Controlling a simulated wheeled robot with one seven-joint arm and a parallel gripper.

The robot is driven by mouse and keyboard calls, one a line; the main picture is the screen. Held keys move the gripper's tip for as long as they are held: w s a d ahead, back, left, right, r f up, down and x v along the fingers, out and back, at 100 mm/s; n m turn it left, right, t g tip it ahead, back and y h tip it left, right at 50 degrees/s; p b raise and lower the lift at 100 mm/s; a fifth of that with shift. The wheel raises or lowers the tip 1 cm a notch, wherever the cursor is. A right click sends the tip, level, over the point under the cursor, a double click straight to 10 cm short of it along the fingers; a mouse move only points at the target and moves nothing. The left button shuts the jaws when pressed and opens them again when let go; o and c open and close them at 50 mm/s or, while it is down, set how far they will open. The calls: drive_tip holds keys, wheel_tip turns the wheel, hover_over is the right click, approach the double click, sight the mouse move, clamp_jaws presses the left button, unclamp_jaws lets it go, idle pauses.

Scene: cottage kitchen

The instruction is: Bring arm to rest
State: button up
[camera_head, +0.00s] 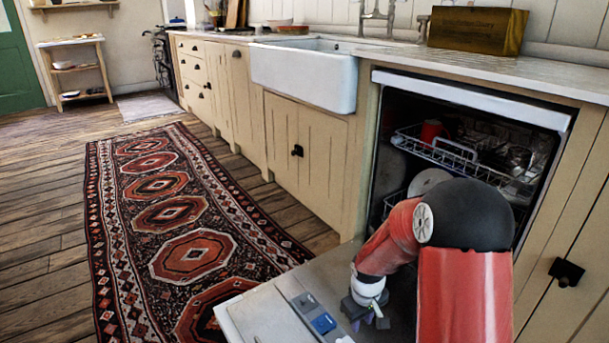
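My gripper (372,314) is low in the head view, at the end of my red arm, which is bent with its black elbow up. The gripper points down over the open dishwasher door (262,318), near its blue part. The fingers are small and partly hidden behind the arm, so I cannot tell whether they are open or shut. The open dishwasher (470,92) is behind my arm, and my arm hides part of its opening.
The dishwasher's upper rack (448,156) holds a red cup (431,132) and other dishes. A white plate (428,181) shows lower down. A white sink (306,75) and worktop (510,75) run above. A patterned rug (168,215) covers the floor at left, without obstacles on it.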

drive_tip(key=s+r+m+t+p, duration=0.1)
drive_tip(key=s+r, duration=0.3)
drive_tip(key=r, duration=0.6)
drive_tip(key=s+r+m+t+p, duration=0.1)
drive_tip(key=s+r+m+p, duration=0.15)
drive_tip(key=r, duration=0.75)
drive_tip(key=s+r+m+t+p, duration=0.2)
drive_tip(key=s+r+t, duration=0.1)
drive_tip(key=s+r, duration=1)
drive_tip(key=s, duration=0.3)
